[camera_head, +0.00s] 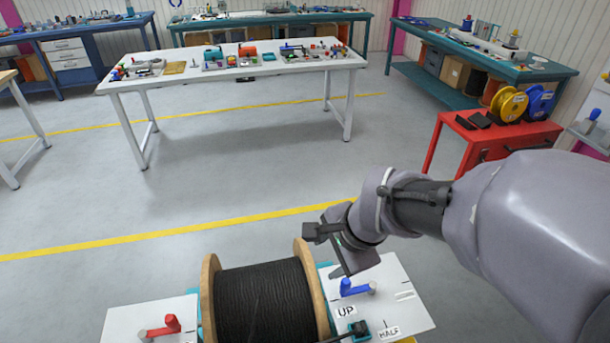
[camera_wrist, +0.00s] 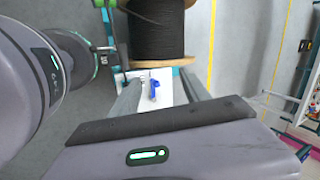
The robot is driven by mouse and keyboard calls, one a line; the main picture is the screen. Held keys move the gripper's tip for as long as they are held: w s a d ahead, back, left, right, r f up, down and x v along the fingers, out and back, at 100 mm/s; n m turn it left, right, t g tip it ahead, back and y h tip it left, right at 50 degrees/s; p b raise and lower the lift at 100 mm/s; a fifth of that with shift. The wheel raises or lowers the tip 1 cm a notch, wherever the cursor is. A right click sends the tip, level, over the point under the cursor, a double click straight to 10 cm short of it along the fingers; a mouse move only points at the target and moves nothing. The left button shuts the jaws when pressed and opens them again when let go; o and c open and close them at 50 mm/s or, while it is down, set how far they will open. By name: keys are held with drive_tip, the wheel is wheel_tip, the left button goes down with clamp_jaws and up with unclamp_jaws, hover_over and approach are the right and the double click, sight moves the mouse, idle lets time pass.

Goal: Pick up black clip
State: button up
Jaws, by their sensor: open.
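My gripper (camera_head: 340,248) is open and empty, above the right side of the cable reel stand. In the wrist view its two grey fingers (camera_wrist: 160,88) are spread on either side of a blue lever (camera_wrist: 154,88), which looks lower than them. A small black piece (camera_head: 358,329) shows at the bottom of the head view, on the white panel (camera_head: 397,290) near the "UP" and "HALF" labels. It may be the black clip, but I cannot tell for sure. It is below my gripper in the picture and apart from it.
A wooden reel of black cable (camera_head: 265,300) stands left of my gripper, with a red lever (camera_head: 165,327) on its far left. The blue lever (camera_head: 354,288) is close below my gripper. A red cart (camera_head: 493,143) carries yellow and blue reels. A white table (camera_head: 235,80) holds small items.

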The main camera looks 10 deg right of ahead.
drive_tip(key=w+d+f+m+g+p, duration=0.2)
drive_tip(key=w+d+f+m+p, duration=0.3)
drive_tip(key=m+p, duration=0.25)
drive_tip(key=m+g+h+p, duration=0.2)
drive_tip(key=m+p, duration=0.4)
drive_tip(key=m, duration=0.7)
hover_over(361, 326)
wheel_tip(361, 326, down, 16)
drive_tip(key=f+b, duration=1.1)
drive_tip(key=shift+s+d+f, duration=0.15)
drive_tip(key=shift+s, duration=0.2)
drive_tip(key=f+b, duration=0.1)
drive_tip(key=f, duration=0.1)
drive_tip(key=f+b, duration=0.2)
drive_tip(key=w+f+b, duration=0.1)
drive_tip(key=f, duration=0.1)
drive_tip(key=shift+s+r, duration=0.1)
drive_tip(key=shift+r, duration=0.05)
clamp_jaws()
